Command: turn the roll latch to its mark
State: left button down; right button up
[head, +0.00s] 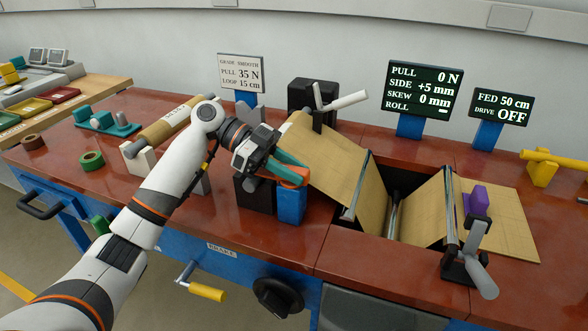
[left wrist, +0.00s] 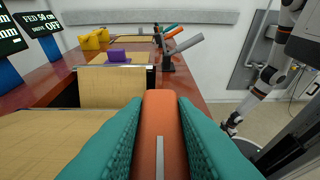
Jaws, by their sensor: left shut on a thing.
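My left gripper (head: 290,172) has teal fingers and is shut on an orange lever, which I take to be the roll latch (head: 297,180). The lever sits above a blue block (head: 291,205) at the left of the paper web. In the left wrist view the orange latch (left wrist: 163,125) lies between both fingers, with a pale stripe along its top. The fingers hide its sides, and I cannot make out its mark. My right gripper (left wrist: 232,126) shows small and dark in the left wrist view, off the bench; its jaws are unclear.
Brown paper (head: 325,160) runs over a dark opening in the red bench (head: 230,225). A grey-handled lever (head: 483,272) stands at the right and a pale-handled one (head: 345,101) behind. The display (head: 424,90) reads PULL 0 N; ROLL shows a dash. Another display (head: 502,106) reads DRIVE OFF.

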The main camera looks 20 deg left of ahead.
pick_arm(q)
jog(key=c, duration=1.2)
grip_release()
jog(key=b+v, duration=0.1)
jog(key=v, duration=1.1)
jog(key=shift+r, duration=0.1)
